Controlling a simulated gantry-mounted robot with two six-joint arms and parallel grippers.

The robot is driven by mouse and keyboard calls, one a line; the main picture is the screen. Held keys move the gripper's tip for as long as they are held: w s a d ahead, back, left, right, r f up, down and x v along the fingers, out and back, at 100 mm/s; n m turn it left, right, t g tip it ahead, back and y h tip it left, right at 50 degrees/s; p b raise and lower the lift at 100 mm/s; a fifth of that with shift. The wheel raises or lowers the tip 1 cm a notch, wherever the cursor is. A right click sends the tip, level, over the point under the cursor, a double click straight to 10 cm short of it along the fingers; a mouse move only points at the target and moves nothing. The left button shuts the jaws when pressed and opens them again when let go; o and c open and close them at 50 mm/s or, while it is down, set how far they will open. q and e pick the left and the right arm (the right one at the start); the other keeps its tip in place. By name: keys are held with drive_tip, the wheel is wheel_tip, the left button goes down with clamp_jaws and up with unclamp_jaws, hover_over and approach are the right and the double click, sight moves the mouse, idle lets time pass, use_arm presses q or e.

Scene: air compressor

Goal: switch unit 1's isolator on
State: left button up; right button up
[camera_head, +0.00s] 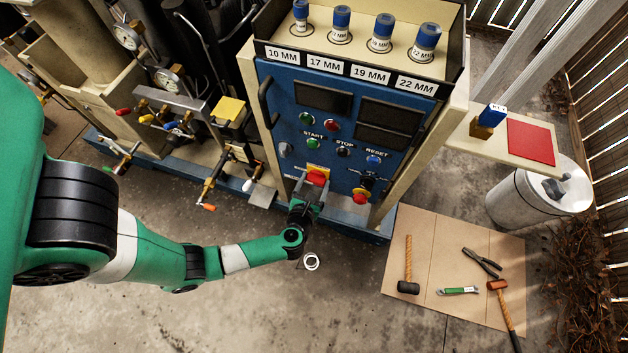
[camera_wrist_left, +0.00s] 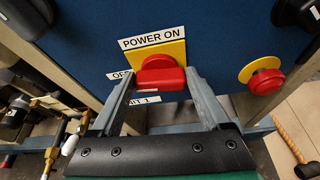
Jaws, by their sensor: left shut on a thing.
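The isolator is a red rotary handle (camera_wrist_left: 161,74) on a yellow plate (camera_wrist_left: 150,56) on the blue panel. A "POWER ON" label sits above it; labels to its left and below are partly covered. In the head view the red handle (camera_head: 317,177) is low on the panel front. My left gripper (camera_wrist_left: 163,82) has its two fingers on either side of the handle and is shut on it. In the head view the left gripper (camera_head: 308,192) reaches up to the handle from below. My right gripper is not in view.
A red emergency button (camera_wrist_left: 265,78) on a yellow base sits right of the isolator. Green, red and blue buttons (camera_head: 374,160) are above it. Valves and hoses (camera_head: 165,118) stand to the left. A tool mat (camera_head: 455,235) lies on the floor at right. A white ring (camera_head: 312,262) lies below my gripper.

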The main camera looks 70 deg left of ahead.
use_arm(q)
drive_tip(key=shift+w+d+r+m+g+p, duration=0.1)
drive_tip(key=shift+m+g+p, duration=0.25)
drive_tip(key=shift+m, duration=0.15)
drive_tip(key=shift+w+m+y, duration=0.1)
drive_tip(key=shift+m+y, duration=0.5)
drive_tip(key=m, duration=0.1)
drive_tip(key=m+g+y, duration=0.1)
drive_tip(key=shift+w+d+f+m, duration=0.15)
drive_tip(key=shift+d+f+m, duration=0.05)
drive_tip(key=shift+f+m, duration=0.15)
drive_tip(key=m+y+b, duration=0.1)
drive_tip(key=m+g+y+b, duration=0.1)
drive_tip(key=m+b, duration=0.1)
drive_tip(key=shift+w+d+f, duration=0.1)
drive_tip(key=shift+f, duration=0.25)
drive_tip(key=m+b, duration=0.1)
drive_tip(key=m+y+b, duration=0.1)
drive_tip(key=m, duration=0.1)
drive_tip(key=shift+f+m+y, duration=0.2)
drive_tip(key=shift+m+y, duration=0.05)
drive_tip(key=shift+y, duration=0.05)
drive_tip(key=shift+m+b, duration=0.5)
drive_tip(key=shift+b, duration=0.1)
drive_tip(key=shift+r, duration=0.1)
drive_tip(key=o, duration=1.2)
